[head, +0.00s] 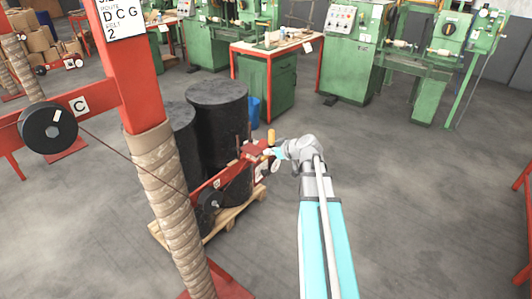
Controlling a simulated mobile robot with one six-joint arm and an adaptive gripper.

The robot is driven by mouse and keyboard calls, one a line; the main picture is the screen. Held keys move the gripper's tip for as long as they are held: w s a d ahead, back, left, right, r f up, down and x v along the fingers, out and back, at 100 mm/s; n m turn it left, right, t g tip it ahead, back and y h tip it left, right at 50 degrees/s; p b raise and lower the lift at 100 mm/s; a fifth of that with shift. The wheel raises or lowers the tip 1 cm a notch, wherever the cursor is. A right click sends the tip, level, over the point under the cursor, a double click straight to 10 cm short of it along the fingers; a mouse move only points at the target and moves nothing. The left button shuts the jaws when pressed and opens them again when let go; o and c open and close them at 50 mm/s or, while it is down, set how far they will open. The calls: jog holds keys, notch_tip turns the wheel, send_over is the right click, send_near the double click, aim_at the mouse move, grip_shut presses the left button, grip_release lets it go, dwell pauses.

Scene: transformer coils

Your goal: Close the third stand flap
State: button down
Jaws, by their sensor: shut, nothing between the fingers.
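A red stand arm (235,172) with a small lettered tag (217,183) runs up to the right in front of the black drums. At its far end is a red bracket, likely a flap (254,150), with a yellow handle or knob (271,137). Whether it is fully closed is too small to tell. My gripper (269,153) is shut and empty, at the right side of this bracket. Contact between them cannot be told. A dark spool (209,199) sits at the arm's lower end. No visible label says which stand is the third.
A red post wrapped in tan material (175,200) stands at left, with a black spool (48,127) and a C tag (80,105). Black drums (217,115) stand on a pallet (235,212). Green machines (345,45) line the back. The floor (430,190) at right is mostly clear.

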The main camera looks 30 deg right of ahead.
jog(key=shift+s+f+b, duration=0.2)
jog(key=shift+f+b, duration=0.2)
jog(key=shift+f, duration=0.15)
jog(key=shift+s+a+f, duration=0.1)
jog(key=shift+s, duration=0.05)
jog(key=r+p, duration=0.2)
jog(key=w+r+p, duration=0.1)
jog(key=r+p, duration=0.1)
jog(key=r, duration=0.1)
jog(key=shift+w+a+p, duration=0.1)
jog(key=shift+p, duration=0.25)
jog(key=s+d+f+b, duration=0.2)
jog(key=s+d, duration=0.2)
jog(key=s, duration=0.5)
dwell(0.6)
jog(key=s+a+f+m+g+h+p, duration=0.1)
jog(key=s+a+g+p, duration=0.1)
jog(key=a, duration=0.7)
jog(key=s+a+f+m+g+h+p, duration=0.1)
jog(key=s+a+m+g+h+p, duration=0.1)
jog(key=a+g, duration=0.3)
jog(key=s+a+f+m+g+h+p, duration=0.1)
jog(key=s+a+g, duration=0.3)
jog(key=a, duration=0.8)
jog(key=shift+a+m+h+p, duration=0.4)
jog(key=shift+h+p, duration=0.1)
jog(key=shift+p, duration=0.4)
